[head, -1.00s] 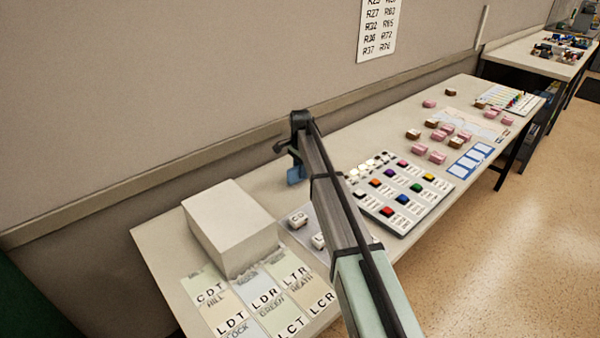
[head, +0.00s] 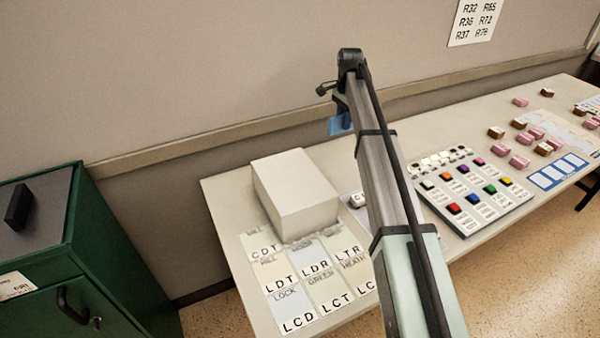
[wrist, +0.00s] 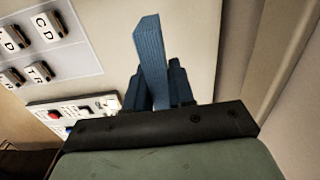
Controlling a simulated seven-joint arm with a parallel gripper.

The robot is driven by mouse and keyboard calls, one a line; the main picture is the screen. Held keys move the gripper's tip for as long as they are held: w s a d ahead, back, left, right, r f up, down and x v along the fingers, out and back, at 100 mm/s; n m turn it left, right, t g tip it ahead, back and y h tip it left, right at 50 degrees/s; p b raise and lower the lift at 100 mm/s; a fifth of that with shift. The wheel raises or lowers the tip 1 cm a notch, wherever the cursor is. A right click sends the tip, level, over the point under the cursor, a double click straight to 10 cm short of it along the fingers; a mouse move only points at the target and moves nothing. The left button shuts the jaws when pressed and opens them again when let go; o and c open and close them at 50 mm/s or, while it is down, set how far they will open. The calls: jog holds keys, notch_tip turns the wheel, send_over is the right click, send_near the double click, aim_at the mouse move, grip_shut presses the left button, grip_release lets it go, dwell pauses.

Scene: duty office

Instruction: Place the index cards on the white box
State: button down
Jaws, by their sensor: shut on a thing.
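The white box (head: 295,190) stands on the table at the left end, in the head view. My gripper (head: 337,108) is above and behind the box's right side, near the wall, partly hidden by my arm. It is shut on the index cards (head: 340,125), a blue stack. In the wrist view the blue stack (wrist: 149,50) stands up between the dark fingers of my gripper (wrist: 157,82). The cards are held clear of the box.
Label cards (head: 315,270) lie on the table in front of the box. A panel of coloured buttons (head: 475,190) and several pink and brown blocks (head: 520,161) are to the right. A green cabinet (head: 100,260) stands at the left. The wall runs behind the table.

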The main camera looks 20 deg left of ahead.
jog(key=s+a+r+n, duration=0.1)
jog(key=s+a+r, duration=0.4)
jog(key=s+a, duration=0.3)
notch_tip(320, 180, up, 4)
jog(key=m, duration=0.1)
send_over(294, 177)
jog(key=shift+w+f, duration=0.1)
jog(key=shift+f, duration=4.75)
jog(key=shift+f, duration=0.15)
jog(key=c, duration=1)
grip_release()
jog(key=shift+o, duration=0.2)
notch_tip(294, 177, up, 12)
